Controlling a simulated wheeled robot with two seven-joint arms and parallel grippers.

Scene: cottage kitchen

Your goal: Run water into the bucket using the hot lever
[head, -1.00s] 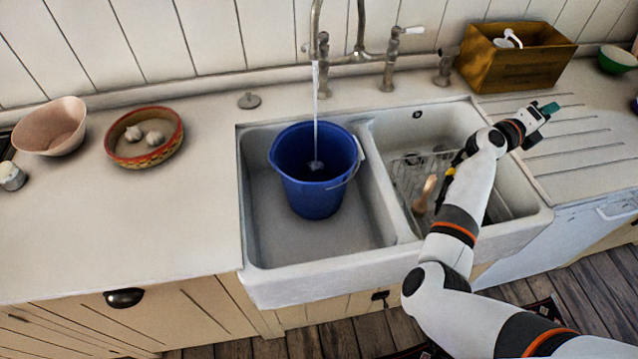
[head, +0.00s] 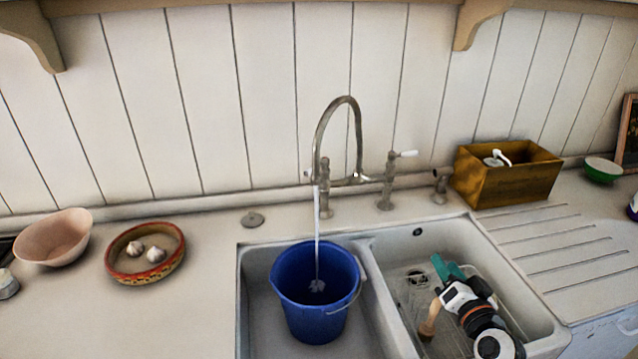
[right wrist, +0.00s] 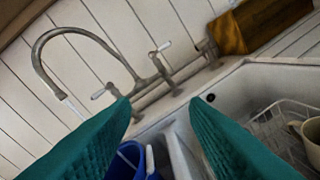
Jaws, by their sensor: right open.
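The blue bucket (head: 312,315) stands upright in the left basin, and its rim shows in the right wrist view (right wrist: 124,163). A stream of water (head: 317,235) runs from the arched tap (head: 347,103) into it. A white-handled lever (head: 403,154) sits on the right tap pillar, also in the right wrist view (right wrist: 163,47). The left lever (right wrist: 104,92) shows in the right wrist view. No hot or cold marking is legible. My right gripper (head: 447,268) is over the right basin, open and empty, with teal fingers; it is apart from the levers. My left gripper is out of view.
A wire rack (right wrist: 285,118) with a mug (right wrist: 311,140) is in the right basin, with a wooden-handled brush (head: 430,318). A wooden box (head: 507,178) stands behind the grooved drainboard (head: 545,250). A garlic dish (head: 145,268) and pink bowl (head: 55,238) are at left.

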